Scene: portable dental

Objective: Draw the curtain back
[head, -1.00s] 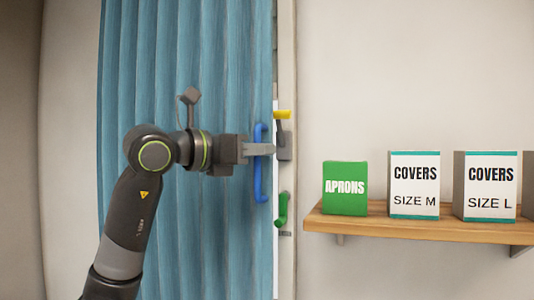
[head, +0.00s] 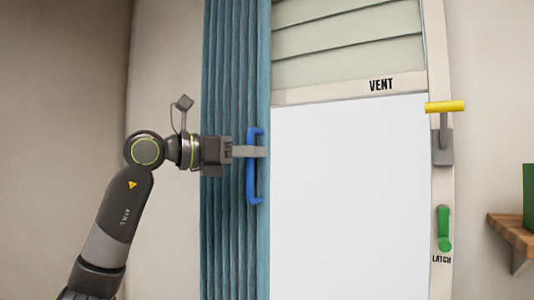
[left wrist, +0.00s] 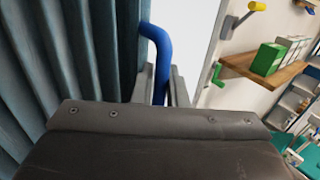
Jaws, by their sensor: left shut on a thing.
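The blue-grey pleated curtain (head: 228,80) is bunched in tight folds at the left of the window in the head view. It also fills the left of the left wrist view (left wrist: 60,60). A blue vertical handle (head: 252,188) is on the curtain's right edge. My left gripper (head: 258,152) is shut on this handle around its middle. In the left wrist view the blue handle (left wrist: 155,45) runs down between the two fingers. The handle's lower part is hidden there by the gripper body. My right gripper is not in view.
Right of the curtain is a bright white pane (head: 350,190) with a slatted panel marked VENT (head: 380,86) above. The frame carries a yellow-handled lever (head: 444,107) and a green latch (head: 443,228). A wooden shelf (head: 512,232) with a green box (head: 529,196) is at the right.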

